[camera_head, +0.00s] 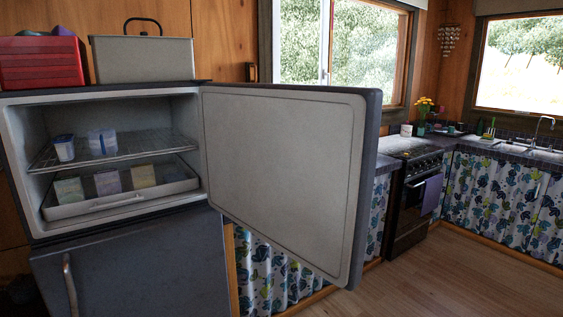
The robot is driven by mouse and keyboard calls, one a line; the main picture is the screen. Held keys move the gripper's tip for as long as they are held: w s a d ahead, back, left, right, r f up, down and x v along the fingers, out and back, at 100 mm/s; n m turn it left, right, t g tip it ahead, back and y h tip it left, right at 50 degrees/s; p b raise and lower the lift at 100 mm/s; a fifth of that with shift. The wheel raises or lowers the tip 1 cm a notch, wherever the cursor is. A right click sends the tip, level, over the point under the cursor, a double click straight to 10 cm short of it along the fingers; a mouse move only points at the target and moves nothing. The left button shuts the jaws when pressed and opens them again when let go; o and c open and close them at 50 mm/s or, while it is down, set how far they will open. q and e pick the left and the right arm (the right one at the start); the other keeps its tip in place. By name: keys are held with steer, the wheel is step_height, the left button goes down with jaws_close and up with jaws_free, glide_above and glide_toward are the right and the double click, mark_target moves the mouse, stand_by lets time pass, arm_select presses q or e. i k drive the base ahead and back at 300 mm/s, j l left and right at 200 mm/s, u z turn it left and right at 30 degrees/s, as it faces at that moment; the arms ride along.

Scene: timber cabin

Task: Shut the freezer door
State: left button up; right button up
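The freezer door (282,170) is the upper door of a dark grey fridge and stands wide open. It is hinged at the right side of the freezer compartment and swung out to the right, its pale inner panel facing me. The freezer compartment (120,118) is open to view, with a wire shelf (125,149) holding two small tubs and a lower tray (130,201) holding several packets. The lower fridge door (150,268) is shut, with a handle (69,285) at its left. Neither of my grippers shows in the head view.
A red crate (42,64) and a grey metal box (143,60) stand on top of the fridge. Behind the open door are a counter with patterned curtains (497,196) and a black stove (411,200). The wooden floor (450,278) at the right is clear.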

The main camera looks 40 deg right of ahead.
mark_target(294, 165)
steer(key=i+l+u, duration=0.1)
steer(key=l, duration=0.5)
steer(key=i+l+u, duration=0.1)
steer(key=l, duration=0.55)
steer(key=i+l+u, duration=0.1)
steer(key=l, duration=0.55)
